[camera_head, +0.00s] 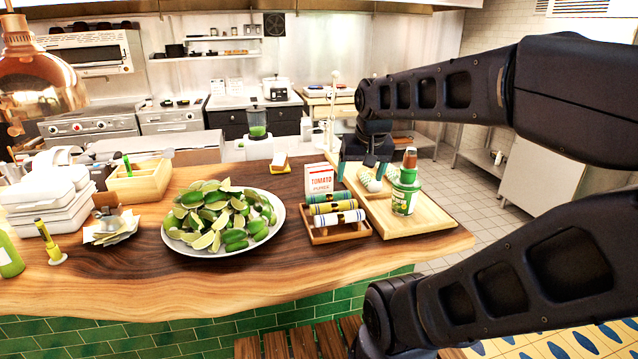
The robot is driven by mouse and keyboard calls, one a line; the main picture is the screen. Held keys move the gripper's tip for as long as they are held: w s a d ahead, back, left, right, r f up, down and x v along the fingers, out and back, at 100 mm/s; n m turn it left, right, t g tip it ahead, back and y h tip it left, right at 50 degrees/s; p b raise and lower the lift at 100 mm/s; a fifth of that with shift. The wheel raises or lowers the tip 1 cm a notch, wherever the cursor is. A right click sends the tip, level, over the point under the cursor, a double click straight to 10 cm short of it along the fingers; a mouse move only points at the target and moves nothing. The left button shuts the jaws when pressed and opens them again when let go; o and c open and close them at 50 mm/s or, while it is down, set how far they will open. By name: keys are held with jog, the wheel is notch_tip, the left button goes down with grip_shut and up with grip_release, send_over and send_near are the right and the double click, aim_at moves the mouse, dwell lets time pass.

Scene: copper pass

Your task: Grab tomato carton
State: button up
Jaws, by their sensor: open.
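The tomato carton (319,180) is a small white box with red lettering, standing upright on the wooden counter right of the middle. My gripper (361,170) points down just to the right of the carton, with its teal-tipped fingers apart. It appears empty, and the carton is not between its fingers. A gap in depth between the gripper and the carton cannot be judged from this single view.
A wooden tray of rolled cloths (338,237) sits in front of the carton. A wooden board (425,222) on the right bears a green tub (405,196). A plate of limes (172,235) stands to the left. The counter's front middle (300,275) is clear.

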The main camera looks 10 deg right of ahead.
jog(key=w+a+r+m+g, duration=0.15)
jog(key=w+m, duration=0.55)
jog(key=w, duration=0.8)
jog(key=m+g+h, duration=0.2)
jog(key=m+g, duration=0.1)
jog(key=m, duration=0.5)
send_over(320, 175)
jog(key=w+a, duration=0.1)
jog(key=w, duration=0.2)
jog(key=shift+t, duration=0.25)
jog(key=f, duration=0.5)
jog(key=shift+s+a+f, duration=0.1)
jog(key=shift+s+f, duration=0.15)
jog(key=shift+w+f+m, duration=0.15)
jog(key=shift+f+m, duration=0.05)
jog(key=shift+m, duration=0.1)
jog(key=shift+f, duration=0.35)
jog(key=shift+w+d+f, duration=0.1)
jog(key=shift+d+f, duration=0.2)
jog(key=shift+f, duration=1.35)
jog(key=shift+s+d+f, duration=0.1)
jog(key=shift+d+f, duration=0.25)
jog(key=shift+f, duration=1.25)
jog(key=shift+w+d+f, duration=0.1)
jog(key=shift+d+f, duration=0.2)
jog(key=shift+f, duration=1.35)
jog(key=shift+f, duration=0.25)
jog(key=c, duration=1.6)
